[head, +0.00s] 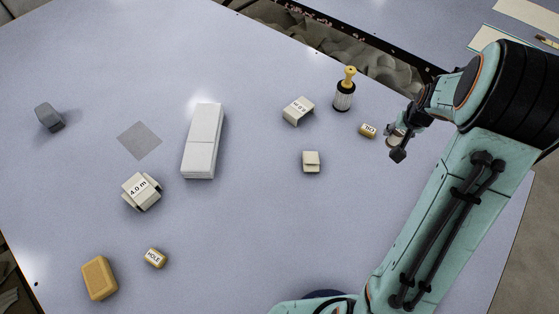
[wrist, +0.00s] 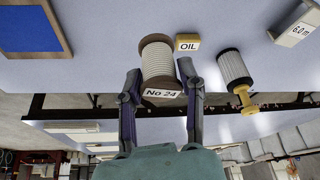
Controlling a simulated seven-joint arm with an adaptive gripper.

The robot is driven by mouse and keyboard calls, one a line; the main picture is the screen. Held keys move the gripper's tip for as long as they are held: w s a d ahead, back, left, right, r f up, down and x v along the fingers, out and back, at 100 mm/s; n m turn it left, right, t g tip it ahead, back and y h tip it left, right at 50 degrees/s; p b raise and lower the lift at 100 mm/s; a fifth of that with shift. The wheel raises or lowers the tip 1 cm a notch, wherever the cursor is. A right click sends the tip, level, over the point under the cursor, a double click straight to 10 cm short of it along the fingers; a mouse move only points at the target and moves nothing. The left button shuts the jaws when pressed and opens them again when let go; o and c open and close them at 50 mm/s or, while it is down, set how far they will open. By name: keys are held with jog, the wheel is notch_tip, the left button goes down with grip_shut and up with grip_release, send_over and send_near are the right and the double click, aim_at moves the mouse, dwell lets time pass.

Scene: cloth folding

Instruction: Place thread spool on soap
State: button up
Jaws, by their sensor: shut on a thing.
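The thread spool (wrist: 158,62) has brown ends, pale thread and a "No 24" label. In the wrist view it sits between the two fingers of my gripper (wrist: 160,78), which is shut on it. In the head view my gripper (head: 399,147) is at the right side of the table, and the spool is mostly hidden there. The soap, a rounded yellow-orange block (head: 99,278), lies at the table's lower left, far from my gripper. The top of the soap looks bare. The soap does not show in the wrist view.
Near my gripper are an OIL block (head: 368,130), a ribbed cylinder with yellow handle (head: 343,98) and a pale labelled block (head: 298,110). A long white box (head: 203,142), a "4.0 m" block (head: 141,191) and a HOLE block (head: 155,258) stand further left. The centre front is clear.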

jog(key=s+a+r+n+y, duration=0.15)
jog(key=a+n, duration=0.35)
jog(key=a, duration=1.3)
jog(key=s+a+r+n+y, duration=0.15)
jog(key=a+n, duration=0.35)
jog(key=a, duration=1.4)
jog(key=s+a+r+n+g+y, duration=0.15)
jog(key=s+a+n, duration=0.35)
jog(key=s+a, duration=0.6)
jog(key=s+a+n+g+y, duration=0.2)
jog(key=s+a+n, duration=0.3)
jog(key=s+a, duration=0.65)
send_near(88, 276)
jog(key=shift+a+f, duration=0.3)
jog(key=shift+a, duration=0.45)
jog(key=shift+a+f, duration=0.15)
jog(key=shift+f, duration=0.1)
jog(key=shift+w+a+f, duration=0.1)
jog(key=shift+a+f, duration=0.1)
jog(key=shift+f, duration=1.5)
